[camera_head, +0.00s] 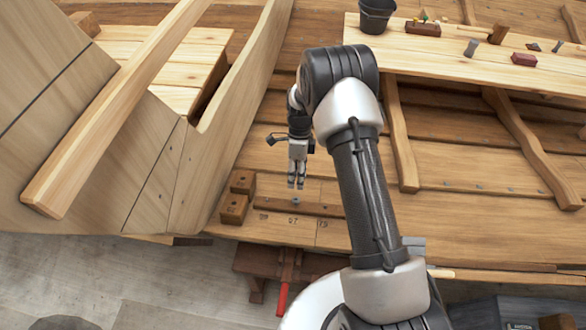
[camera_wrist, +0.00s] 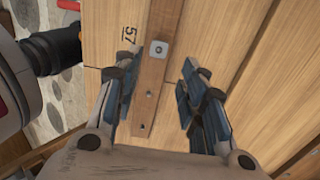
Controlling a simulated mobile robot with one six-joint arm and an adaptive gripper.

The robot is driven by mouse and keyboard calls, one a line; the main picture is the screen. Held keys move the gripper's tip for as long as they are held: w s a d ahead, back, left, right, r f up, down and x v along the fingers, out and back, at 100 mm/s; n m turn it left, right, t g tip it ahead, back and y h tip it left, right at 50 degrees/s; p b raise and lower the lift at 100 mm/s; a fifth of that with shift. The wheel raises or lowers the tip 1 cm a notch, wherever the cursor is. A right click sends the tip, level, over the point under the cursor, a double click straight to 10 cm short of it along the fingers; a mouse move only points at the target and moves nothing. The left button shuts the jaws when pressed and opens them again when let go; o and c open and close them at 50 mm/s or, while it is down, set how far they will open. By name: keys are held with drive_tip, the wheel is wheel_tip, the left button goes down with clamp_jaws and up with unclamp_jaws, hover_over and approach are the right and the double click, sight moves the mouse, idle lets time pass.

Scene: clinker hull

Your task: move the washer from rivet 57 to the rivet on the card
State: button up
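A small square grey washer (camera_wrist: 158,49) with a rivet in its middle lies on the narrow wooden strip (camera_wrist: 151,84), beside the painted number 57 (camera_wrist: 129,34). In the head view the washer (camera_head: 295,201) is a small grey spot just below my fingertips. My gripper (camera_head: 296,186) points down over the strip. In the wrist view my gripper (camera_wrist: 160,68) is open, its fingers on either side of the strip with nothing between them. The washer shows just beyond the fingertips; I cannot tell the height gap. I cannot make out the card in either view.
Two wooden blocks (camera_head: 234,208) stand left of the strip. A tall plank wall (camera_head: 165,165) rises at the left. A bench (camera_head: 470,55) at the upper right bears a dark bucket (camera_head: 376,15) and small tools. A red-handled clamp (camera_head: 285,290) is below the plank edge.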

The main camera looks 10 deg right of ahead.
sight(296, 200)
drive_tip(key=shift+b+x, duration=2)
drive_tip(key=shift+x, duration=2.3)
drive_tip(key=shift+c, duration=0.3)
drive_tip(key=c, duration=0.8)
drive_tip(key=shift+o, duration=0.2)
drive_tip(key=shift+r, duration=0.15)
drive_tip(key=p+v, duration=0.2)
drive_tip(key=v, duration=0.2)
drive_tip(key=shift+w+d+r, duration=0.1)
drive_tip(key=shift+r, duration=0.3)
